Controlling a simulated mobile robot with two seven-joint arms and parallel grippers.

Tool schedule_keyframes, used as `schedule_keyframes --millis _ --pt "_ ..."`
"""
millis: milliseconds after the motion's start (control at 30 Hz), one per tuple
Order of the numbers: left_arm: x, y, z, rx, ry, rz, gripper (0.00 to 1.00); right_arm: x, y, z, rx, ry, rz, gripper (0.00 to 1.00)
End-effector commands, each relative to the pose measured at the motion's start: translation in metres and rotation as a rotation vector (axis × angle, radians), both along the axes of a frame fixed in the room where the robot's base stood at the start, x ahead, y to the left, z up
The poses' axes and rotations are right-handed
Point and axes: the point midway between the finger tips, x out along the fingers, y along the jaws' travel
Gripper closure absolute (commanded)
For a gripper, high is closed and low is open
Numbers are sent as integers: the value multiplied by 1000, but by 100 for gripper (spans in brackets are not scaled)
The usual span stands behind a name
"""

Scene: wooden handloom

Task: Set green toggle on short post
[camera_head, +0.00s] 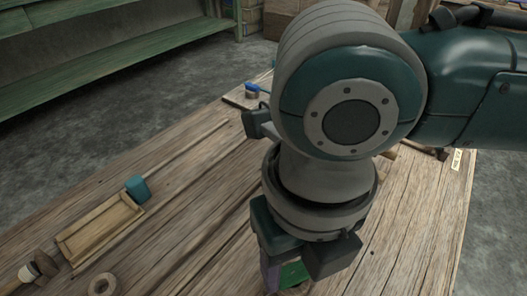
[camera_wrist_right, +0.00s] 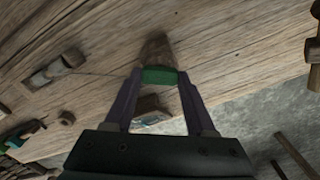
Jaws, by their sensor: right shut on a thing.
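My right gripper (camera_head: 287,276) points down over the wooden table and is shut on the green toggle (camera_head: 293,274), which shows only partly between the dark fingers. In the right wrist view, the green toggle (camera_wrist_right: 160,76) lies crosswise between the two purple fingertips. A brown wooden stub (camera_wrist_right: 157,48) stands just beyond the toggle there; I cannot tell whether it is the short post or whether the two touch. In the head view my arm and hand hide this spot. My left gripper is not in view.
A shallow wooden tray (camera_head: 99,230) is at left with a teal block (camera_head: 137,188) at its far corner. A wooden ring (camera_head: 103,285) and a dark knobbed piece (camera_head: 38,269) lie near it. A blue-topped item (camera_head: 251,89) sits at the back. The planks between are clear.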

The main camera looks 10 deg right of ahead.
Motion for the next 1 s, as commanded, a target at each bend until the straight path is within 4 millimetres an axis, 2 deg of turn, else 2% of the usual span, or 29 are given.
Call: schedule_keyframes --millis 300,333,600,633,867,1000 --pt "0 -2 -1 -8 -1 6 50 0 0 -4 1 0 0 95" --pt "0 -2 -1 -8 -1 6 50 0 0 -4 1 0 0 42" --pt "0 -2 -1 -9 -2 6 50 0 0 -4 1 0 0 12" --pt "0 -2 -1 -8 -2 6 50 0 0 -4 1 0 0 9" --pt "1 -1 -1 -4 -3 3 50 0 0 -3 1 0 0 9" --pt "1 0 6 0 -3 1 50 0 1 10 2 -1 1 9"
